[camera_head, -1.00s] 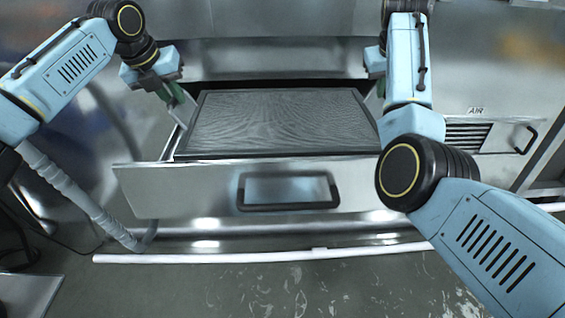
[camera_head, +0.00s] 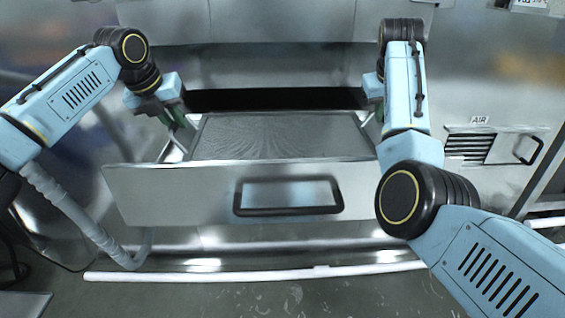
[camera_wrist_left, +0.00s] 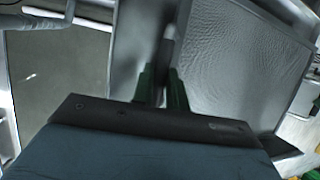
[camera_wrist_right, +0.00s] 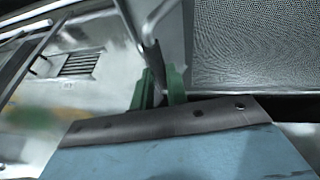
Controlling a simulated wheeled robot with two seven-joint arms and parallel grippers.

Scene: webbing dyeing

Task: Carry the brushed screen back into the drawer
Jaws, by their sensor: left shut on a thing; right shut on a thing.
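The screen (camera_head: 280,136), a flat grey mesh panel in a dark frame, lies level inside the outline of the open drawer (camera_head: 165,195). Its front edge is hidden behind the drawer front. My left gripper (camera_head: 180,122) is at the screen's left side, its green fingers shut on a narrow grey part in the left wrist view (camera_wrist_left: 163,85). My right gripper (camera_wrist_right: 158,82) is at the screen's right side, fingers shut on a thin dark part beside the mesh. In the head view it is mostly hidden by my arm. I cannot tell whether the screen touches the drawer floor.
The drawer front carries a dark bar handle (camera_head: 288,211). The dark drawer opening (camera_head: 275,100) is behind the screen in the metal cabinet. A vent panel (camera_head: 470,147) with a handle is at right. A white pipe (camera_head: 250,275) runs along the floor in front.

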